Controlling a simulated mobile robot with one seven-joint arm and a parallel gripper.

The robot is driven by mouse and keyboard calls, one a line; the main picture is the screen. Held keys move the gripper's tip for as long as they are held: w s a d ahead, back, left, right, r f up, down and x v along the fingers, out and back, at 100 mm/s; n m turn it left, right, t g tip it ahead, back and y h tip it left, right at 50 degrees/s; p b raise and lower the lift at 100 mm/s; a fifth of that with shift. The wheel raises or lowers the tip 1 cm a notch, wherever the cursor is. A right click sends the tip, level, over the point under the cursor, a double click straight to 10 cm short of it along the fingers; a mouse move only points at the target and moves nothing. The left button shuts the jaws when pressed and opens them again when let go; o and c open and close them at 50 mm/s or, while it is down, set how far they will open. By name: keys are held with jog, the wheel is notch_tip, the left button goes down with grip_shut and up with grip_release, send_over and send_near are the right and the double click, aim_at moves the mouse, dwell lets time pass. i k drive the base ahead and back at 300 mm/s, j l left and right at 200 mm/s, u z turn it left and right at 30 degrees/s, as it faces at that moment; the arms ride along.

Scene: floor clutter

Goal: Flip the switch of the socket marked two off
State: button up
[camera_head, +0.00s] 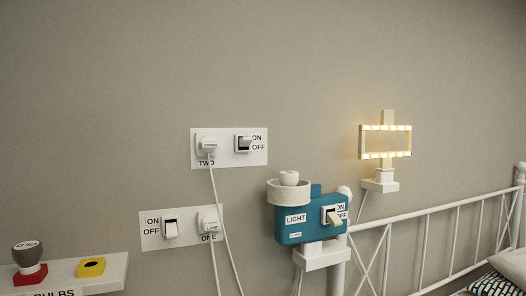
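The socket marked TWO (220,159) is a white plate on the grey wall, left of centre. A white plug (207,145) sits in its left side, above the TWO label, with a cord hanging down. Its switch (243,144) is on the right side, with ON printed beside its top and OFF beside its bottom. My gripper is not in this view.
Below is a socket marked ONE (189,237) with its own switch (170,229) and plug. A teal LIGHT box (310,231) with a switch stands on a small shelf to the right. A lit sign-shaped lamp (386,142) and white bed rail (440,212) are farther right. A BULBS shelf (110,275) is lower left.

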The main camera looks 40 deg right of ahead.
aim_at(244, 141)
jog(key=z, duration=2.75)
jog(key=i+j, duration=0.1)
jog(key=j, duration=0.75)
jog(key=i+j, duration=0.15)
jog(key=j, duration=0.3)
